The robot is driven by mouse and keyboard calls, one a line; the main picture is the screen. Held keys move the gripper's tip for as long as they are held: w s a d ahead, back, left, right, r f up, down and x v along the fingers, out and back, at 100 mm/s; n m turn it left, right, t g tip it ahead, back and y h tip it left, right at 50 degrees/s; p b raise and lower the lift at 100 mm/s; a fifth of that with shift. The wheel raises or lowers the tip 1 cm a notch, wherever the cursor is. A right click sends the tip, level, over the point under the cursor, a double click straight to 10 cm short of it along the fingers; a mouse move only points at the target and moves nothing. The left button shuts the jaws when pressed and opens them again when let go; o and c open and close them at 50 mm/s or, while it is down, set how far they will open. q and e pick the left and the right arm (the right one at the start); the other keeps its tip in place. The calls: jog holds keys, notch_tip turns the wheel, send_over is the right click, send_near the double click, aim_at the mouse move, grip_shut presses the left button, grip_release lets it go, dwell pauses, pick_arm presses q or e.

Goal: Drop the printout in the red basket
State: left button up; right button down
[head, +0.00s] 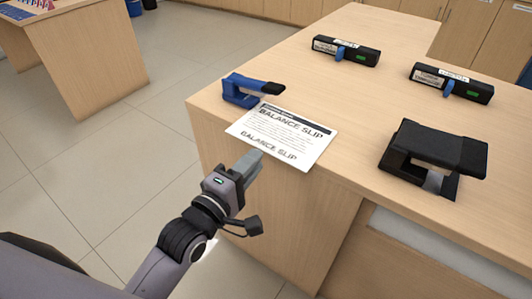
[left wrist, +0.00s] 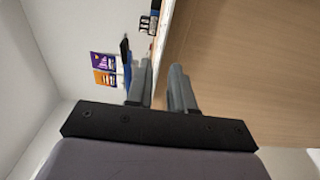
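The printout (head: 283,133), a white sheet headed "BALANCE SLIP", lies flat at the near left edge of the counter (head: 335,205). My left gripper (head: 257,160) is at the front edge of the sheet, its fingertips overlapping that edge in the head view. In the left wrist view the two fingers (left wrist: 162,85) stand apart with a gap between them, with the counter's edge running up past the gap. I cannot tell whether the sheet's edge is between them. The red basket is not in view. My right gripper is not in view.
A blue stapler-like tool (head: 245,91) stands just behind the sheet. A black hole punch (head: 435,158) is at the right. Two black labelled devices (head: 346,51) (head: 451,83) lie farther back. Tiled floor (head: 95,200) is open at the left, with another desk (head: 88,60) beyond.

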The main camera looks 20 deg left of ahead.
aim_at(263, 144)
pick_arm(q)
jog(key=x, duration=0.4)
jog(key=shift+w+d+p, duration=0.1)
jog(key=shift+w+p, duration=0.2)
grip_shut()
notch_tip(263, 144, up, 3)
jog(key=p, duration=0.3)
jog(key=shift+f, duration=0.3)
